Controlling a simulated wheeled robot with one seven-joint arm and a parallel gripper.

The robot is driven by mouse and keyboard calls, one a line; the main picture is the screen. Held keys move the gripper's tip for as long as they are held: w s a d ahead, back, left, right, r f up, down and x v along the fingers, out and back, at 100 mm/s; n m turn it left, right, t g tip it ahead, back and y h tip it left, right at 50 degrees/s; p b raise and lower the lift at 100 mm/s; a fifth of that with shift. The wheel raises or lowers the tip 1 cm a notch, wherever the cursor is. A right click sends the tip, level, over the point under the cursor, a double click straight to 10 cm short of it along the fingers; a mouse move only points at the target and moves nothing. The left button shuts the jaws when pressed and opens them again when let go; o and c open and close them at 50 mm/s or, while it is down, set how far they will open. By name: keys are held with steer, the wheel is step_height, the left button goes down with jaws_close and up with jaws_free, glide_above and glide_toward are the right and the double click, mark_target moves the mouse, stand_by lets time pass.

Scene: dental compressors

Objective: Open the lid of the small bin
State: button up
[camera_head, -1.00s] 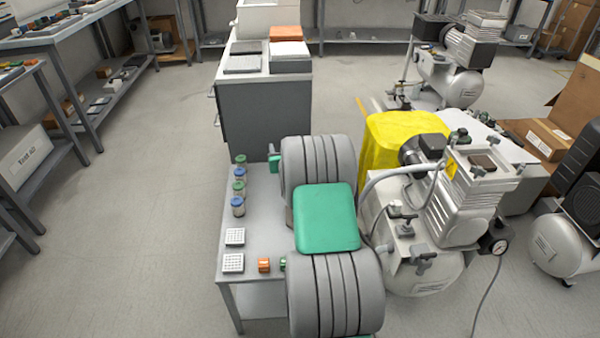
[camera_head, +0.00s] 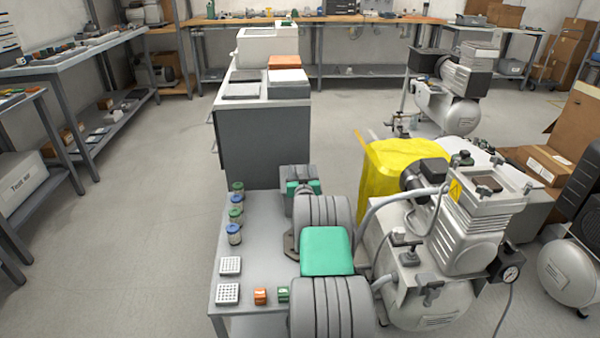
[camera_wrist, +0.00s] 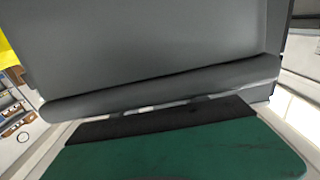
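No small bin can be made out for certain in either view. In the wrist view, a large dark grey panel (camera_wrist: 150,45) with a rounded lower edge fills the upper part, very close. Below it lie a black strip (camera_wrist: 160,122) and a smooth green surface (camera_wrist: 180,155); I cannot tell whether these belong to a bin or to me. In the head view, my ribbed grey and green arm reaches forward over the near table. The fingers of my gripper do not show in either view.
The near table (camera_head: 252,262) holds several lidded jars (camera_head: 235,213), two white racks (camera_head: 228,293) and an orange block (camera_head: 260,296). A grey cabinet (camera_head: 263,145) stands beyond. A compressor (camera_head: 470,235) and a yellow cover (camera_head: 395,180) are close on the right. Open floor lies left.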

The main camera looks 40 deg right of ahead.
jaws_close()
stand_by(0.3)
stand_by(0.9)
